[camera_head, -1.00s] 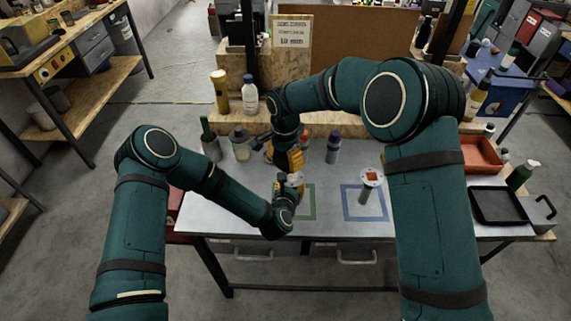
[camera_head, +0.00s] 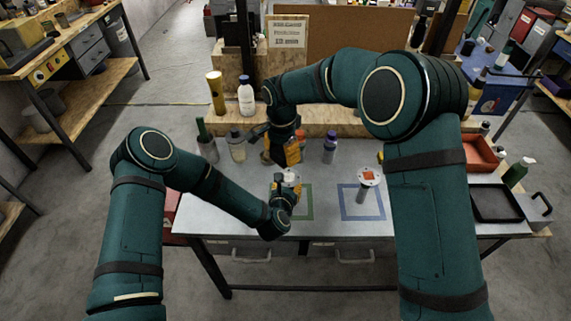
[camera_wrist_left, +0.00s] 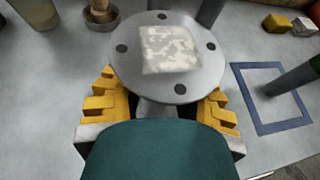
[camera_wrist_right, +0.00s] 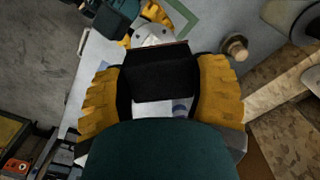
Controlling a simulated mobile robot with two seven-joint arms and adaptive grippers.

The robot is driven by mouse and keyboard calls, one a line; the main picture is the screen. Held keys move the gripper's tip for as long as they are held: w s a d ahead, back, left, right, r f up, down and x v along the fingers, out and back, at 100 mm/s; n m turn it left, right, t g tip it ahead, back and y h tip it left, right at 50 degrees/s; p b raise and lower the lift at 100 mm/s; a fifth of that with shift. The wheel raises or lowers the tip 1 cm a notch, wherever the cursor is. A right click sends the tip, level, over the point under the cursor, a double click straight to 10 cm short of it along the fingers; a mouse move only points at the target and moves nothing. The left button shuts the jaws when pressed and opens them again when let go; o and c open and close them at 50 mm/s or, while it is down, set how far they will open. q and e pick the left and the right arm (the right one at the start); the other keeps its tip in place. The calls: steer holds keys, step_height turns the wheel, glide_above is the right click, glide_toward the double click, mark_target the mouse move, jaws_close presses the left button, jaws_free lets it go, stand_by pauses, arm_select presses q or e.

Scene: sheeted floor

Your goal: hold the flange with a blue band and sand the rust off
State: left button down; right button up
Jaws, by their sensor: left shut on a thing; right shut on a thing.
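My left gripper (camera_head: 284,192) is shut on a flange (camera_head: 289,177) and holds it with its round plate facing up. In the left wrist view the grey flange (camera_wrist_left: 125,60) has bolt holes and a mottled whitish square patch. No blue band shows on the part I can see; its stem is mostly hidden. My right gripper (camera_head: 291,153) is shut on a black block (camera_wrist_right: 160,82), just behind and above the flange. In the right wrist view the block is apart from the flange (camera_wrist_right: 153,36). A second flange (camera_head: 368,176) with an orange-brown patch stands upright in the blue square.
A green square outline (camera_head: 311,206) lies by my left gripper, and a blue square outline (camera_head: 380,213) to its right. Bottles, including a purple-capped one (camera_head: 330,150), stand along the back. A black tray (camera_head: 494,204) and red bin (camera_head: 480,155) are at the right.

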mark_target(296, 178)
steer(key=shift+f, duration=3.8)
steer(key=shift+d+f, duration=0.2)
steer(key=shift+d, duration=0.05)
steer(key=shift+c, duration=0.5)
steer(key=shift+d, duration=1.85)
steer(key=shift+a, duration=2.25)
steer(key=shift+d+r, duration=0.1)
steer(key=shift+r, duration=3.95)
arm_select(q)
steer(key=c, duration=0.7)
jaws_free()
